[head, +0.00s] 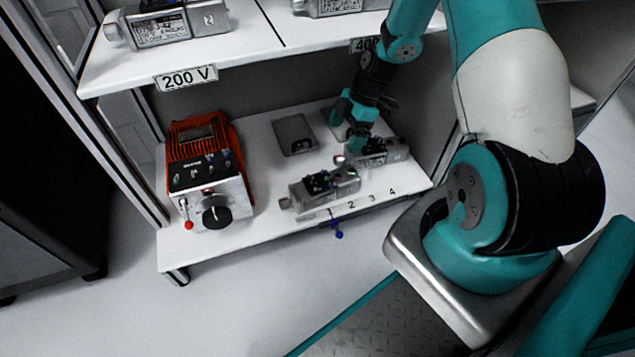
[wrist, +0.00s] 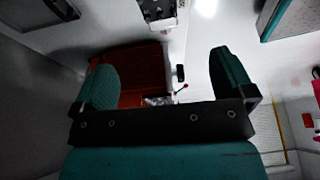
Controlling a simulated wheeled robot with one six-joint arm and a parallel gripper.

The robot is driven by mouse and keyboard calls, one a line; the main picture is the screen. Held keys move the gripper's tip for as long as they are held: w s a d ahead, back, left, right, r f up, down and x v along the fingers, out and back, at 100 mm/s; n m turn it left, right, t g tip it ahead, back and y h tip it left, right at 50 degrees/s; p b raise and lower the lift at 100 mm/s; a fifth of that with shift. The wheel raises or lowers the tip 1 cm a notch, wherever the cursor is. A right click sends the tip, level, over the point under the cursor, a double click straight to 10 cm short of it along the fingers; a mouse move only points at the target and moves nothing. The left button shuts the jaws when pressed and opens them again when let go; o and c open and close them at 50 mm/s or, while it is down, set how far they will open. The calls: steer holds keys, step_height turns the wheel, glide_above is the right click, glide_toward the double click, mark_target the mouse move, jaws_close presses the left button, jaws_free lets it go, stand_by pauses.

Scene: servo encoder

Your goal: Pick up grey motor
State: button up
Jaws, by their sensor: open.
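A grey motor (head: 325,187) with dark connectors lies on the lower shelf near its front edge, by the printed numbers. A second grey motor (head: 385,152) lies behind it to the right. My gripper (head: 349,130) is above the back right of the lower shelf, just left of and partly over the second motor; whether it touches is unclear. In the wrist view my gripper (wrist: 165,80) shows two teal fingers spread wide with nothing held between them. A grey device, perhaps a motor, (wrist: 160,10) shows at the top edge there.
An orange control box (head: 207,170) with a dial stands on the lower shelf's left; it shows between my fingers (wrist: 135,65). A dark grey plate (head: 294,134) lies at the back. The upper shelf (head: 235,50), marked 200 V, holds more grey motors (head: 165,24) and overhangs.

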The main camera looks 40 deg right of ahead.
mark_target(327, 176)
steer(key=b+x, duration=0.2)
steer(key=x, duration=0.2)
steer(key=d+b+x, duration=0.1)
steer(key=b+x, duration=0.1)
steer(key=x, duration=0.2)
steer(key=d+b+x, duration=0.1)
steer(key=b+x, duration=0.1)
steer(key=x, duration=0.2)
steer(key=shift+a+f, duration=0.15)
steer(key=shift+f, duration=0.5)
steer(key=shift+w+a+f+b, duration=0.15)
steer(key=shift+a+f+b, duration=0.2)
steer(key=shift+f+b, duration=0.15)
steer(key=b+x, duration=0.4)
steer(key=x, duration=0.1)
steer(key=shift+d, duration=0.15)
steer(key=shift+r, duration=0.1)
steer(key=c, duration=1.3)
